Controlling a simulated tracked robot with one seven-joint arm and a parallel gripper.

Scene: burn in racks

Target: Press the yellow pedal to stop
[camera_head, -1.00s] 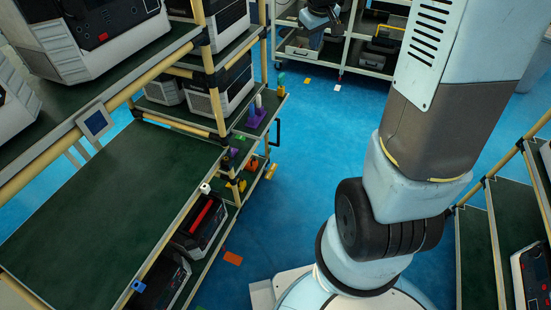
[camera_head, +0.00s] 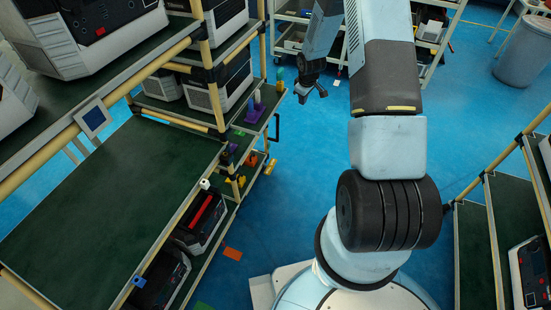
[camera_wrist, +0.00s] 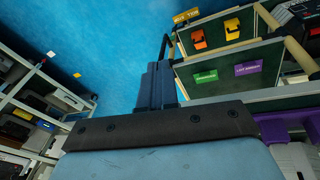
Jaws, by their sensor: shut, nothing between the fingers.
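The yellow pedal (camera_wrist: 232,29) sits on a low dark-green shelf in the wrist view, beside an orange pedal (camera_wrist: 197,39). In the head view, the yellow pedal (camera_head: 240,183) is small and low at the near end of the left rack, with the orange one (camera_head: 251,161) behind it. My gripper (camera_head: 312,92) hangs over the aisle to the right of the rack, apart from both pedals. In the wrist view, my gripper's fingers (camera_wrist: 155,82) are together and empty, pointing left of the pedals.
A dark handle (camera_head: 277,130) juts from the rack. A purple piece (camera_head: 256,112) stands on the upper shelf. Another rack (camera_head: 490,210) stands right, a bin (camera_head: 524,52) far right. Blue floor between is clear.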

